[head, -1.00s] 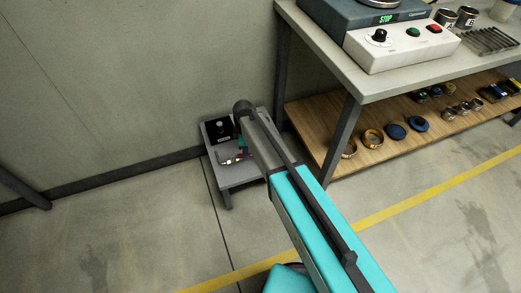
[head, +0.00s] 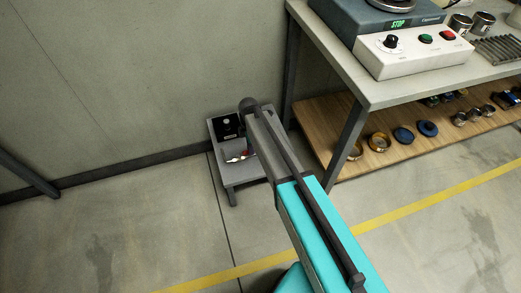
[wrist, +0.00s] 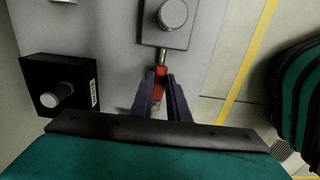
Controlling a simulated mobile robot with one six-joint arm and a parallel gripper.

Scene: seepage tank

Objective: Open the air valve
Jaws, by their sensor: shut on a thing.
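The air valve's red lever (wrist: 159,82) shows in the wrist view, pointing down from a grey block with a round knob (wrist: 172,14). My gripper (wrist: 161,76) has its two dark purple fingers on either side of the lever and is shut on it. The lower part of the lever is partly hidden between the fingers. In the head view a small red bit of the lever (head: 247,153) shows on the small grey stand (head: 231,175), beside my arm. My arm hides most of the gripper there.
A black box (wrist: 58,88) with a round knob and a white label is left of the gripper. A workbench (head: 372,95) with a control box (head: 415,52) and a wooden lower shelf (head: 345,125) stands to the right. The wall is close behind the stand.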

